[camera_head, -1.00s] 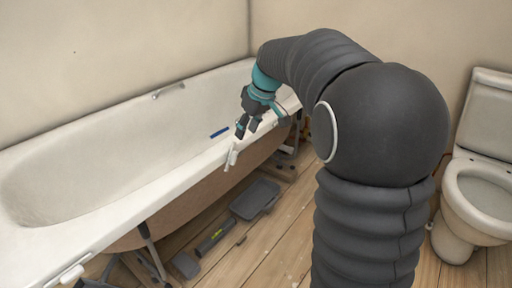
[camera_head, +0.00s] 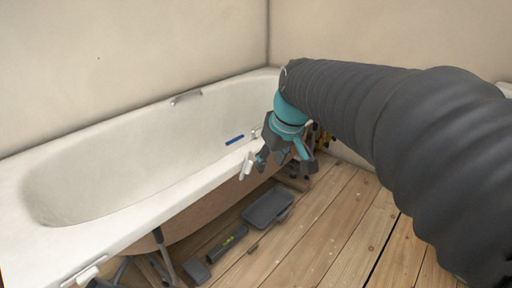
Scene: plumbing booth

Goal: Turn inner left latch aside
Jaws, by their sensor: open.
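A small white latch-like piece (camera_head: 246,166) stands at the outer edge of the bathtub rim, near the middle of the picture. A second white piece (camera_head: 86,274) lies along the rim at the lower left. I cannot tell which one is the inner left latch. My gripper (camera_head: 284,161) is open and empty, with its fingers spread and pointing down. It is just right of the nearer-to-centre white piece, by the rim's outer edge, and seems apart from it. The gripper hides part of the rim and tub side behind it.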

